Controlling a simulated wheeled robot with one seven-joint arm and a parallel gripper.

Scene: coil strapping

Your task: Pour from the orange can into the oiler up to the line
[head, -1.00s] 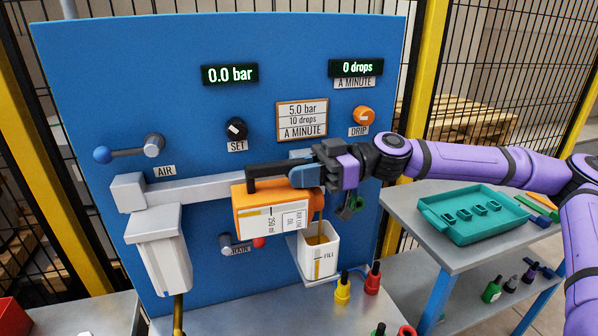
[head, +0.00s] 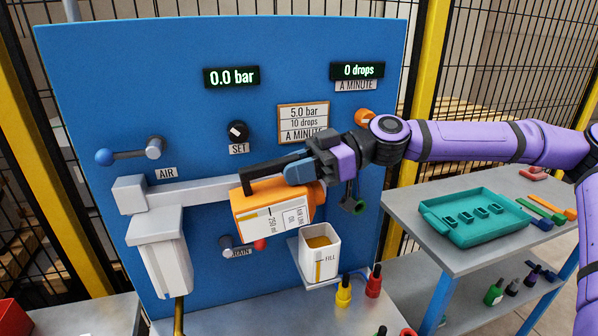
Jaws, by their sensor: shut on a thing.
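My gripper (head: 300,170) is shut on the black handle of the orange can (head: 246,203), in front of the blue panel. The can carries a white label reading "250 ml" and air line oil. It is tilted, with its orange neck toward the right, above and left of the oiler. No stream of oil shows between can and cup. The exact oil level against the line is hard to tell.
A grey filter housing (head: 160,260) hangs left of the can. Yellow (head: 343,290) and red (head: 374,281) bottles stand by the cup. A teal tray (head: 475,229) lies on the right cart.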

